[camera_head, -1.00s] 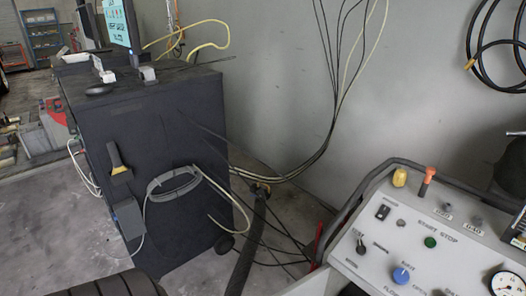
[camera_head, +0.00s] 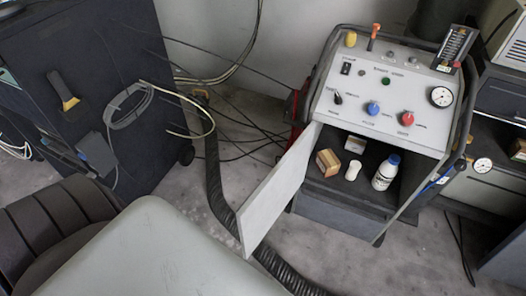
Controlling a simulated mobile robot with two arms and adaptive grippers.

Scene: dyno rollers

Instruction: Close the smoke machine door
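The smoke machine (camera_head: 390,98) stands right of centre, with knobs, a gauge and a sloped grey panel on top. Its door (camera_head: 278,188) is a light grey panel, hinged at the left side of the compartment and swung wide open toward the lower left. Inside the open compartment (camera_head: 330,187) are a white bottle with a blue cap (camera_head: 386,172), a small white bottle (camera_head: 353,170) and small boxes (camera_head: 328,162). Neither of my grippers shows in the view.
A dark cabinet (camera_head: 75,85) with a coiled cable stands at the left. A black corrugated hose (camera_head: 216,180) runs over the floor, passing by the door. A grey rounded surface (camera_head: 150,255) and a dark ribbed seat-like shape (camera_head: 50,225) fill the lower left. More equipment (camera_head: 500,100) stands at the right.

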